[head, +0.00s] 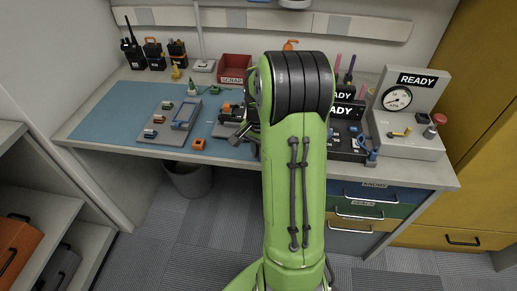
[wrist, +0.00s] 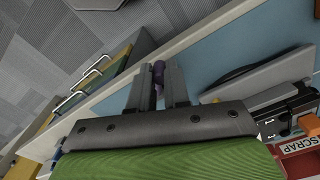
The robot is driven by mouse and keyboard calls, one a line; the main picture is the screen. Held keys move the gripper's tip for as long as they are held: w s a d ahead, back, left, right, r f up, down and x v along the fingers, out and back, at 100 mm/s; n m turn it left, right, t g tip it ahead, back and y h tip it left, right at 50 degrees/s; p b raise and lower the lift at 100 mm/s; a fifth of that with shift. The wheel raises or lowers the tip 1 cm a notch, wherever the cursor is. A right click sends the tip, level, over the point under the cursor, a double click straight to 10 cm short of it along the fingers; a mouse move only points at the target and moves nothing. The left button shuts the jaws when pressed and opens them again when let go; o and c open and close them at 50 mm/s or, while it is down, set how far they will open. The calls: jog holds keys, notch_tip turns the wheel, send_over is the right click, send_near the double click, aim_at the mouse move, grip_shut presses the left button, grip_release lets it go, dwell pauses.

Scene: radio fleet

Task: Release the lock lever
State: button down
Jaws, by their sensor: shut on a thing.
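My gripper (wrist: 159,78) is shut on a small purple thing (wrist: 158,70), which shows between the two grey fingers in the wrist view, over the bench near its front edge. Most of the purple thing is hidden by the fingers. I cannot tell whether it is the lock lever or a loose piece. A dark fixture (head: 226,128) shows just left of the arm.
A grey board with a blue frame (head: 183,125) lies on the blue mat (head: 92,125). An orange block (head: 199,144) is near the bench front. A red SCRAP bin (head: 234,68) stands behind. A gauge station marked READY (head: 411,100) stands at right. Drawers (head: 366,200) are below.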

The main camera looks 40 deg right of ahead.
jog(key=shift+s+n, duration=0.4)
jog(key=shift+n, duration=0.6)
jog(key=c, duration=1.1)
grip_release()
jog(key=shift+r, duration=0.1)
notch_tip(320, 180, up, 16)
jog(key=p, duration=0.5)
jog(key=shift+f, duration=0.2)
